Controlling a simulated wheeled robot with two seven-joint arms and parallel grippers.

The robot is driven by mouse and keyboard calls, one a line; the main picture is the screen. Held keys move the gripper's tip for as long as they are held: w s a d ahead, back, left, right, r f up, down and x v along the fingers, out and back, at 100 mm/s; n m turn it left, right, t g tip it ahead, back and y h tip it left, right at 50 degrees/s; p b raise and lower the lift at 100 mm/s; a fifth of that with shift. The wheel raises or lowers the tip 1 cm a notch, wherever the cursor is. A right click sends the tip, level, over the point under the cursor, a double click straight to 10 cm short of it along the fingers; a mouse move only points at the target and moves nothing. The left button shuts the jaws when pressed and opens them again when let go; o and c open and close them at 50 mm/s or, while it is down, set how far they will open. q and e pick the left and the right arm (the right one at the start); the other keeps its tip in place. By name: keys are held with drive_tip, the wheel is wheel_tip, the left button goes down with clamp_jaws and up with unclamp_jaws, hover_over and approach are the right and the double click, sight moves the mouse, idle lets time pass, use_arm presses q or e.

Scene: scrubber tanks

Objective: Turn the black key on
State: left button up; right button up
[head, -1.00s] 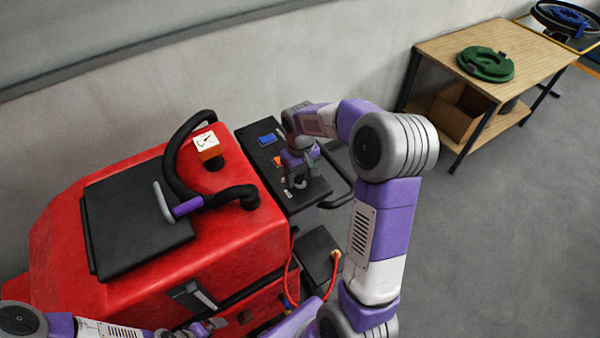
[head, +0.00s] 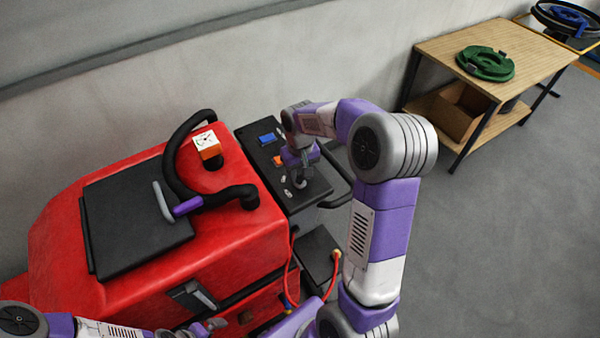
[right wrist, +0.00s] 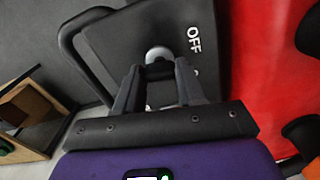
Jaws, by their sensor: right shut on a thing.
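The black key (right wrist: 159,70) shows in the right wrist view as a dark piece between the fingertips, in front of a round silver lock (right wrist: 158,53). White "OFF" lettering stands beside the lock on the black control panel (right wrist: 120,40), which also shows in the head view (head: 270,172). My right gripper (head: 298,182) is down at this panel and shut on the key; its fingers also show in the right wrist view (right wrist: 160,80). The fingers hide much of the key. My left gripper (head: 212,326) is low by the machine's near side, its jaws too small to read.
The red scrubber body (head: 150,265) with a black lid (head: 135,215) and black hose (head: 180,160) stands left of the panel. A blue part (head: 267,140) sits on the panel. A handle bar (head: 342,185) edges the panel's right. A wooden table (head: 540,60) stands farther right; floor between is clear.

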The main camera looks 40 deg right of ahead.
sight(300, 174)
drive_tip(key=m, duration=1)
drive_tip(key=shift+r, duration=0.1)
idle(0.5)
drive_tip(key=o, duration=1)
drive_tip(key=shift+o, duration=0.2)
wheel_tip(300, 174, up, 8)
drive_tip(key=shift+f, duration=0.25)
